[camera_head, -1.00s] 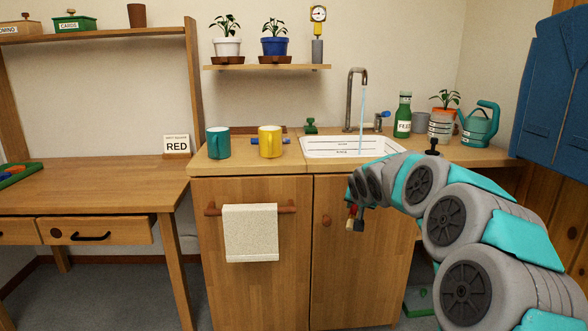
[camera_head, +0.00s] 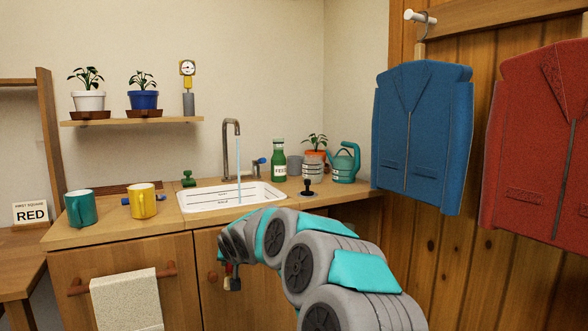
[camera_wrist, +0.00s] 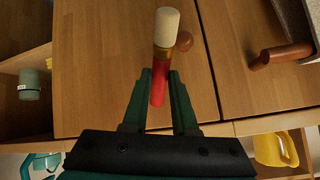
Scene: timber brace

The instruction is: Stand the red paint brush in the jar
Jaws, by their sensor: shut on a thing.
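The red paint brush (camera_wrist: 158,90) has a red handle, a metal band and a cream tip. In the wrist view my gripper (camera_wrist: 160,76) is shut on its red handle, with the cream tip sticking out beyond the fingers. In the head view my gripper (camera_head: 232,280) hangs low in front of the cupboard door, below the counter top, and the brush is small and partly hidden. A pale banded jar (camera_head: 312,168) stands at the back right of the counter, in front of an orange plant pot. A plain grey container (camera_head: 295,165) is beside it.
On the counter are a green bottle (camera_head: 279,160), a teal watering can (camera_head: 345,165), a black-handled stamp (camera_head: 308,188), a sink (camera_head: 225,197) with running tap, a teal mug (camera_head: 79,207) and a yellow mug (camera_head: 143,200). Blue (camera_head: 422,140) and red coats hang at right.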

